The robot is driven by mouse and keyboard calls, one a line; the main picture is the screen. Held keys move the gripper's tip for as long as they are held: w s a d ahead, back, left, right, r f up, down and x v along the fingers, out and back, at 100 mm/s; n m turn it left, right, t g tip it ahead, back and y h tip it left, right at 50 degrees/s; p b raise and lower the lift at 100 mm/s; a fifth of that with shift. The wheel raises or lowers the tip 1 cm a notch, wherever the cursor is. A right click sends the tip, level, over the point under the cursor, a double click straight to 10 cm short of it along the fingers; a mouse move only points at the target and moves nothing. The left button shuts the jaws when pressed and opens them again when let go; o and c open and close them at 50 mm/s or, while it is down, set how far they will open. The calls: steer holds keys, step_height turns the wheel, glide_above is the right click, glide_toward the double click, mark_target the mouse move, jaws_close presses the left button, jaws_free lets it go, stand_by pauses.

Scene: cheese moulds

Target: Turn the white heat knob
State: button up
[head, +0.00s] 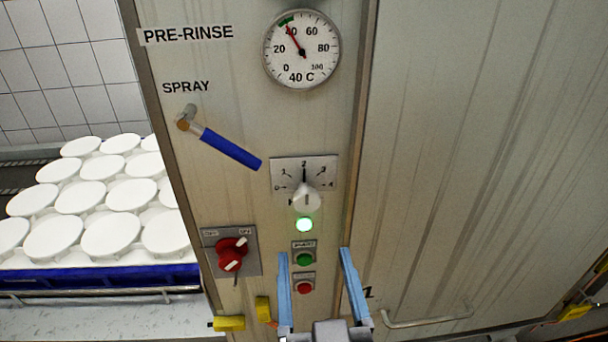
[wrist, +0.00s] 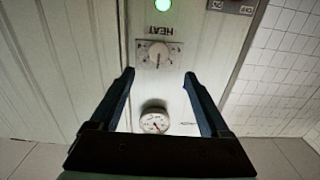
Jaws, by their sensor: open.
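The white heat knob (head: 306,199) sits low on a square dial plate (head: 322,166) marked with numbers, on the metal panel. A dark pointer line stands upright at the 2. In the wrist view the knob (wrist: 158,50) appears upside down beside the word HEAT, beyond my fingertips. My gripper (head: 314,252) is open and empty, its two blue fingers apart and pointing up below the knob in the head view. It also shows in the wrist view (wrist: 158,74). Neither finger appears to touch the knob.
A round gauge (head: 302,49) reads near 40. A green lamp (head: 304,224), a green button (head: 304,259) and a red button (head: 305,288) lie below the knob. A red switch (head: 232,254) and blue spray lever (head: 230,149) are left. White moulds (head: 80,198) stand far left.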

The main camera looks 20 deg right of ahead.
mark_target(307, 206)
steer(key=b+x, duration=0.4)
steer(key=x, duration=0.7)
steer(key=shift+d+r, duration=0.1)
steer(key=shift+x, duration=0.85)
steer(key=shift+f, duration=0.2)
